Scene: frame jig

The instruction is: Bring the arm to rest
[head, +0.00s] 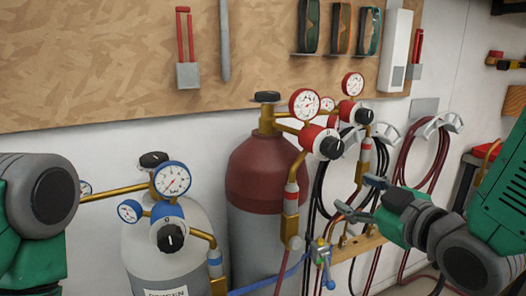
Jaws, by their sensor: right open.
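My right gripper (358,202) is at the right centre, at the end of my green and grey right arm. Its dark fingers are spread and point left, with nothing seen between them. In the picture it lies in front of the hanging hoses and to the right of the red-topped gas cylinder (262,180). I cannot tell whether the fingers touch the hoses behind. My left arm shows at the left edge as a green and grey joint; its gripper is out of the picture.
A grey cylinder (140,255) with a blue-rimmed gauge (172,179) stands at the left. Red-rimmed gauges (304,103) and brass fittings top the red cylinder. Coiled hoses (424,160) hang on the wall. A wooden board (120,60) holds tools above.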

